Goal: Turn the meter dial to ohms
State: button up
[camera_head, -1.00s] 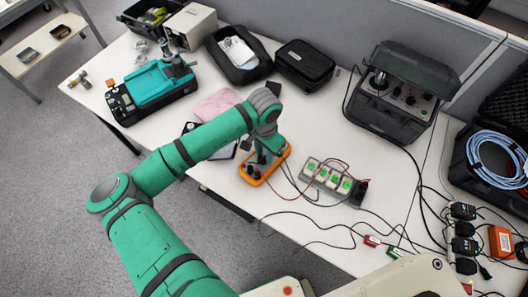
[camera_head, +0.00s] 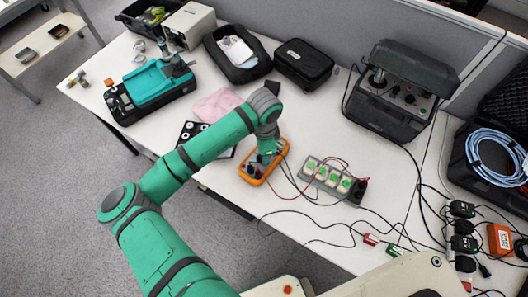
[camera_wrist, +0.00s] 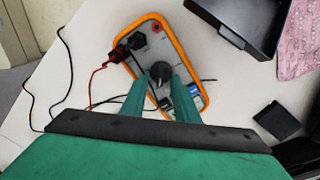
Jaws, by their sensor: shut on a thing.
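The meter (camera_head: 254,172) is an orange-rimmed grey handheld unit lying on the white table, near its front edge in the head view. It also shows in the wrist view (camera_wrist: 178,45), with a red and a black lead plugged in at one end. Its dial (camera_wrist: 160,72) is a dark round knob in the middle of its face. My gripper (camera_wrist: 160,88) is over the meter with its two green fingers shut on the dial, one on each side. In the head view my gripper (camera_head: 267,154) partly covers the meter, and the dial's marking cannot be read.
A grey strip with green-topped blocks (camera_head: 330,178) lies right of the meter, with red and black cables around it. A pink cloth (camera_head: 217,104) and black cases (camera_head: 304,64) lie behind. A teal-topped device (camera_head: 150,92) stands left.

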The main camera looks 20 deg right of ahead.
jog(key=shift+m, duration=0.3)
jog(key=o, duration=1.1)
jog(key=shift+r, duration=0.15)
notch_tip(320, 180, up, 11)
jog(key=shift+f, duration=0.2)
jog(key=shift+d, duration=0.1)
